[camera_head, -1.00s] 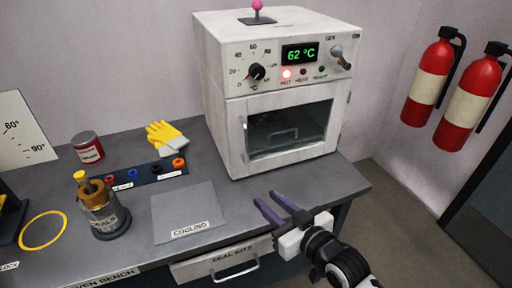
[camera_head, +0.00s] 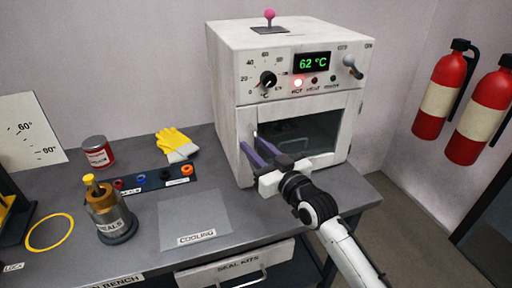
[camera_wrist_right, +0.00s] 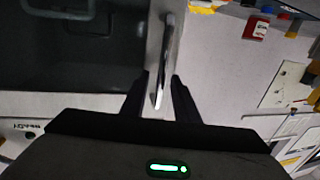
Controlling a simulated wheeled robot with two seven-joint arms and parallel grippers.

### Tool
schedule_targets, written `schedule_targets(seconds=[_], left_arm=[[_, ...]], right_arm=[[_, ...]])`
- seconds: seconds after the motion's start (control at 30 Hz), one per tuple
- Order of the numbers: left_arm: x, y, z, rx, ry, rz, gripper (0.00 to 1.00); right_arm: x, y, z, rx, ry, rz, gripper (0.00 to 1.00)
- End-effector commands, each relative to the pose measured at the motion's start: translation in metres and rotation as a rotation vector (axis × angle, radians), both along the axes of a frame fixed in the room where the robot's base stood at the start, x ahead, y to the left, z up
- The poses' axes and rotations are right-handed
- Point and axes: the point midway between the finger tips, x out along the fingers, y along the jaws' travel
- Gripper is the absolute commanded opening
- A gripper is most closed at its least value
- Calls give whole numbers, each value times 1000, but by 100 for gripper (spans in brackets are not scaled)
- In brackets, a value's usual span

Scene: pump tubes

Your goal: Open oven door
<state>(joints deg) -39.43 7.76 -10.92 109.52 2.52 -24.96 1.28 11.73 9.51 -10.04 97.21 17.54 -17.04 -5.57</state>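The white oven (camera_head: 230,75) stands at the back right of the bench. Its door (camera_head: 242,117), with a dark window (camera_head: 310,133), looks shut in its frame. A slim metal handle (camera_head: 255,131) stands upright at the door's left side. My right gripper (camera_head: 252,143) is at this handle. In the right wrist view the handle (camera_wrist_right: 168,50) runs between the two dark fingers (camera_wrist_right: 160,88), with gaps showing beside it, so the gripper is open around it. The fingers partly hide the handle in the head view. My left gripper is not in view.
A grey cooling mat (camera_head: 195,213), a metal seals pot (camera_head: 108,212), yellow gloves (camera_head: 175,145) and a red can (camera_head: 97,152) are on the bench to the left. A seal kits drawer (camera_head: 240,270) is below. Fire extinguishers (camera_head: 440,95) hang at the right.

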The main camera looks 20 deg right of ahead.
Motion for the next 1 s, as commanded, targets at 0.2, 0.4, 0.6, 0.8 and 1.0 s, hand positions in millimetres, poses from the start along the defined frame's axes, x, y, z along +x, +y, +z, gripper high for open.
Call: schedule_targets(seconds=[0.2,0.4,0.6,0.8,1.0], left_arm=[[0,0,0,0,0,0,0],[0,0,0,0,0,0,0],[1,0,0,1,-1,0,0],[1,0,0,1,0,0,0],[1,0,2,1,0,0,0]], right_arm=[[1,0,0,0,0,0,28],[1,0,0,0,0,0,0],[0,0,0,0,0,0,0],[-3,0,0,-2,1,12,0],[-19,0,0,-8,1,65,0]])
